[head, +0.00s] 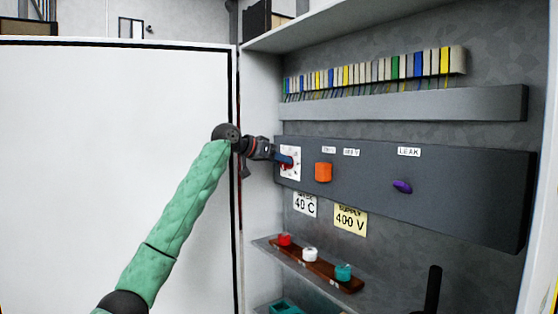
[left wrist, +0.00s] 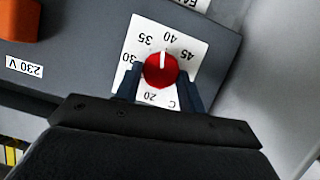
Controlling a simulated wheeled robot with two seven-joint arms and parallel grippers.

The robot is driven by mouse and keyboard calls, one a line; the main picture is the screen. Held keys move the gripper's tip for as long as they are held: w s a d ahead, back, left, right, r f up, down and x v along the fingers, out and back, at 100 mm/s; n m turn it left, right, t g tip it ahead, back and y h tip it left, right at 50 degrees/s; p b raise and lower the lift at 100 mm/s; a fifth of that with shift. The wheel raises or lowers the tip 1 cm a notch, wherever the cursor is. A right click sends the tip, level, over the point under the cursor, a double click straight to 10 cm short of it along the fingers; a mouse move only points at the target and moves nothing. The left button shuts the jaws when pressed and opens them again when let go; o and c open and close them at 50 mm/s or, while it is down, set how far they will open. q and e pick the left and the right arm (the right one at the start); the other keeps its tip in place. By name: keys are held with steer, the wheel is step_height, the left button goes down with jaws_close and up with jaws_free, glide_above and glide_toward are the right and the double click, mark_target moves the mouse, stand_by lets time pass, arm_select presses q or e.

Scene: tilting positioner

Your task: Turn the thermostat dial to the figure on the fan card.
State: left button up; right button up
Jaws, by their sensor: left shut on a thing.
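The thermostat dial (left wrist: 160,70) is a red round knob on a white scale plate (left wrist: 190,30) in the left wrist view. Its white mark points up, between the figures 35 and 40. My left gripper (left wrist: 160,88) is shut on the dial, one dark finger on each side. In the head view the left gripper (head: 285,161) covers most of the dial, and part of the scale plate (head: 292,176) shows. The white fan card (head: 304,204) below the panel reads 40 C; its small top line is hard to read.
An orange knob (head: 323,172) and a purple knob (head: 402,187) sit right of the dial on the grey panel (head: 460,200). A yellow card (head: 350,219) reads SUPPLY 400 V. Red, white and teal pieces stand on a brown strip (head: 325,270) below. A dark upright shape (head: 433,290) stands lower right.

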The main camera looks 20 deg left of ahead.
arm_select(q)
steer(key=shift+s+d+f+m+t+y, duration=0.15)
steer(key=shift+m+t+y, duration=0.25)
steer(key=shift+m+y, duration=0.45)
arm_select(e)
steer(key=shift+w+a+f, duration=0.15)
steer(key=shift+f, duration=0.4)
arm_select(q)
steer(key=shift+m, duration=0.25)
arm_select(e)
steer(key=shift+f, duration=0.2)
arm_select(q)
steer(key=o, duration=1)
steer(key=shift+c, duration=0.2)
arm_select(e)
steer(key=shift+r, duration=0.25)
steer(key=shift+f, duration=0.1)
